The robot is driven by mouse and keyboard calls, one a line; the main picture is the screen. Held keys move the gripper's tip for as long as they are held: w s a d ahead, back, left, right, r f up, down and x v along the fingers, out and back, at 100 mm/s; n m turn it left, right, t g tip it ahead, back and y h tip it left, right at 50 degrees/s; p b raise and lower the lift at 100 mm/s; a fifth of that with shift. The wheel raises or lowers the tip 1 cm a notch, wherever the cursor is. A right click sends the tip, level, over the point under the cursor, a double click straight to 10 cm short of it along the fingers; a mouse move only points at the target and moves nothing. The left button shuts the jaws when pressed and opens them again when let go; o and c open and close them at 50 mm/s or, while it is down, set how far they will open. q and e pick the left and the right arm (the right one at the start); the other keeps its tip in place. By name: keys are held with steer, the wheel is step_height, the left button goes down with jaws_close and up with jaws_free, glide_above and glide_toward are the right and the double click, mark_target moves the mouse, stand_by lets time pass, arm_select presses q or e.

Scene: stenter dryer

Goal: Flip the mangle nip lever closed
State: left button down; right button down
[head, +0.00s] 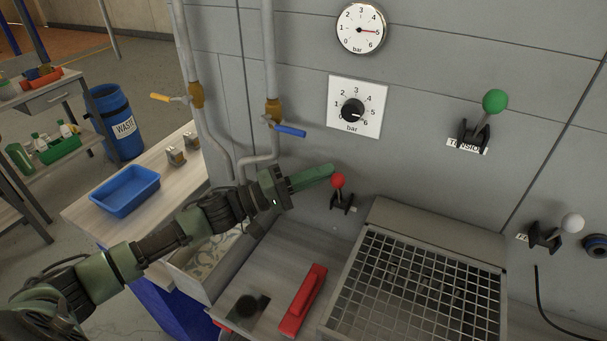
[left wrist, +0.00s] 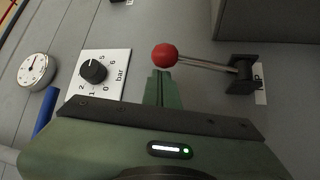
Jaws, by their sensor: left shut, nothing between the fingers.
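The lever with the red ball knob (head: 338,181) stands out from the grey wall on a black bracket (head: 342,203), above the worktop. My right gripper is not in view.
A lever with a green knob (head: 495,102) and one with a white knob (head: 572,223) are on the wall to the right. A pressure dial (head: 352,111), a gauge (head: 361,28) and a blue-handled valve (head: 290,130) are close by. Below are a metal grate (head: 415,285) and a red object (head: 303,300).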

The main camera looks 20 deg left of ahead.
arm_select(q)
steer(key=shift+w+d, duration=0.25)
steer(key=shift+d, duration=0.05)
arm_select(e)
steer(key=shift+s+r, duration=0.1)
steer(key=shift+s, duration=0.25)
